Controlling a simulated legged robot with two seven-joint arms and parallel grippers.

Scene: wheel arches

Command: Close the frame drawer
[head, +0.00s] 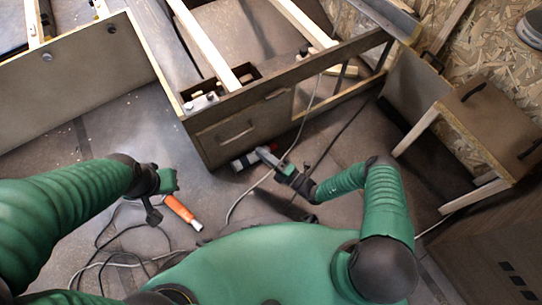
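The wooden frame (330,58) runs from the centre to the upper right in the head view. A brown drawer front (254,122) with a recessed handle area is at its near end. I cannot tell how far the drawer stands out. My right gripper (266,154) is just below the drawer's lower edge, pointing up and left; contact with it cannot be made out. Its finger opening is too small to read. My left gripper (160,198) is over the floor at left, away from the drawer, and its fingers are not clear.
Loose cables (236,205) cross the floor. A red and black object (243,160) lies under the drawer front. A wooden cabinet (495,125) stands at right, and a large panel (75,85) at upper left.

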